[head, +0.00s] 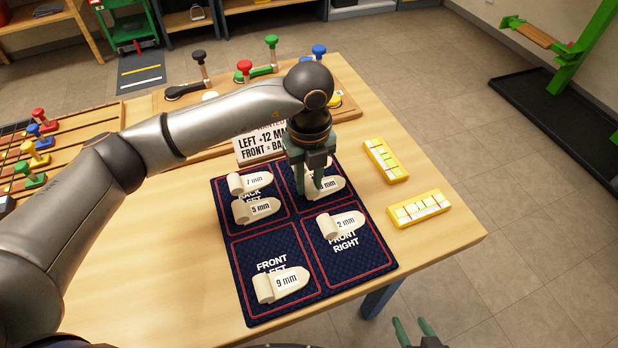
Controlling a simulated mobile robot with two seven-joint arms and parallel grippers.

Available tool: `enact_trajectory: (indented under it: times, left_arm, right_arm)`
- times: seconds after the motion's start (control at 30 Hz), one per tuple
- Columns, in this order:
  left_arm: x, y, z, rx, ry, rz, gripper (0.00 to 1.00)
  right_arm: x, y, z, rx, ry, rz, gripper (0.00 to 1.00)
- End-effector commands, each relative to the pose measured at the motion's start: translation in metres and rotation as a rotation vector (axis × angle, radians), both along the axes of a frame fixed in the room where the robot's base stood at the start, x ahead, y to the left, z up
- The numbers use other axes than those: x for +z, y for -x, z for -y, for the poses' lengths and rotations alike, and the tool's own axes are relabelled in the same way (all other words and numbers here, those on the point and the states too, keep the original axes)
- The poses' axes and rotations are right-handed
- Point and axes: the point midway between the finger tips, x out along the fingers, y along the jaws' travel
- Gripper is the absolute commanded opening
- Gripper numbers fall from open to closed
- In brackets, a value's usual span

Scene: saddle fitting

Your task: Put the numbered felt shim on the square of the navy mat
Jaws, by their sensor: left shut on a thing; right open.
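The navy mat (307,299) lies on the table, with red-outlined squares. Cream felt shims lie on it: the 7 mm shim (250,181) and 5 mm shim (256,210) in the back left square, the 9 mm shim (281,285) in the front left, the 2 mm shim (341,224) in the front right. My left gripper (319,187) points down over the back right square, shut on another shim (331,185) whose number is partly hidden. I cannot tell whether that shim touches the mat. My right gripper (418,332) is open and empty beyond the table's front edge.
A sign (262,145) stands behind the mat, partly covered by my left arm. Two yellow level-like blocks (386,160) (420,208) lie to the right. A board with coloured knobs (245,70) is at the back, a rack of coloured pieces (38,150) at left.

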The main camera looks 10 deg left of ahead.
Motion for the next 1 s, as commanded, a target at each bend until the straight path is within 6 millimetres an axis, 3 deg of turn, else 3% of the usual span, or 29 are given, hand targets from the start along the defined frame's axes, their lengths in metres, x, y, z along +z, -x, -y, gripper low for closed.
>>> enact_trajectory:
  times: [0.4,0.43,0.67,1.0]
  left_arm:
    - [-0.0095,-0.0001,-0.0002,0.001,0.0,0.001,0.0]
    - [-0.0078,-0.0001,-0.0002,0.001,0.0,0.001,0.31]
    - [-0.0074,-0.0001,-0.0002,0.001,0.0,0.001,0.57]
    - [-0.0017,-0.0001,0.0,0.001,0.001,0.002,0.58]
  right_arm:
    - [-0.0036,0.0002,0.0001,0.0,0.0,0.0,0.58]
    - [-0.0022,0.0002,0.0001,0.0,0.0,-0.001,0.58]
    - [-0.0018,0.0002,0.0003,0.001,0.001,-0.001,0.58]
    - [0.003,0.0003,0.0003,0.001,0.001,-0.001,0.58]
